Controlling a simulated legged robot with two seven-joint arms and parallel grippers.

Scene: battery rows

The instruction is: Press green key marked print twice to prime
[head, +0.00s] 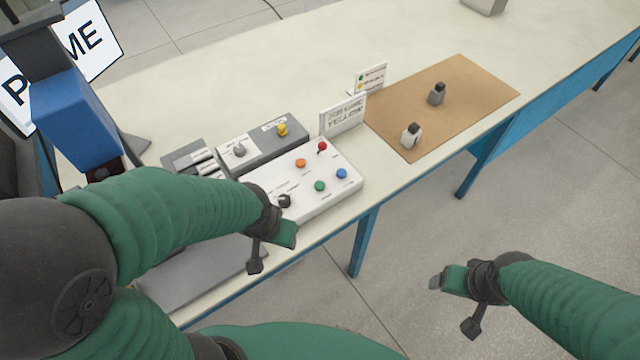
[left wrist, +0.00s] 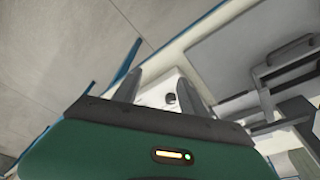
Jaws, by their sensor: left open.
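A white button box (head: 332,197) sits at the table's front edge. The labels are too small to read. My left gripper (head: 273,254) hangs off the box's front left corner, apart from the green key. In the left wrist view its two fingers (left wrist: 158,92) are spread and empty, with part of the white box (left wrist: 165,90) between them. My right gripper (head: 452,305) is over the floor, right of the table.
A grey unit with a yellow knob (head: 282,129) stands behind the box. A small sign (head: 343,116) stands at its back right. A screen reading PRIME (head: 98,38) is at the back left. A grey panel (head: 205,275) lies at front left.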

